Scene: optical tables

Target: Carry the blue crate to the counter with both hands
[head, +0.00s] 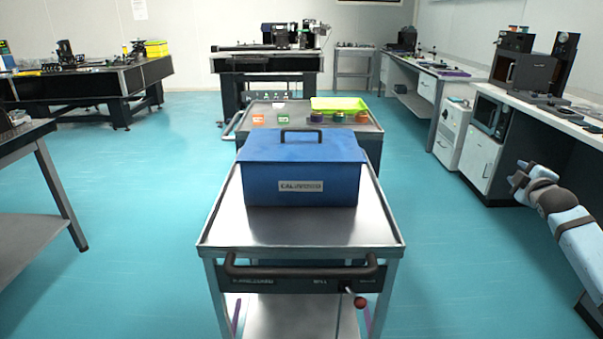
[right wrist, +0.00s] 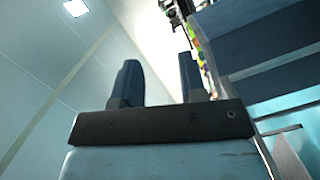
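The blue crate (head: 301,176) stands closed on the near steel cart (head: 300,228), toward its far end. It has a dark handle (head: 302,135) on its lid and a white label on its front. My right gripper (head: 524,172) is at the right of the head view, well apart from the crate. In the right wrist view its two dark fingers stand apart with nothing between them (right wrist: 158,75). My left gripper is not in view. A white-topped counter (head: 560,112) runs along the right side, with cabinets below.
A second cart (head: 262,108) with a yellow-green tray (head: 339,104) and small coloured items stands just behind the crate. The right counter carries dark equipment; a microwave (head: 490,114) sits below its top. A dark table edges the left. Blue floor is clear on both sides of the carts.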

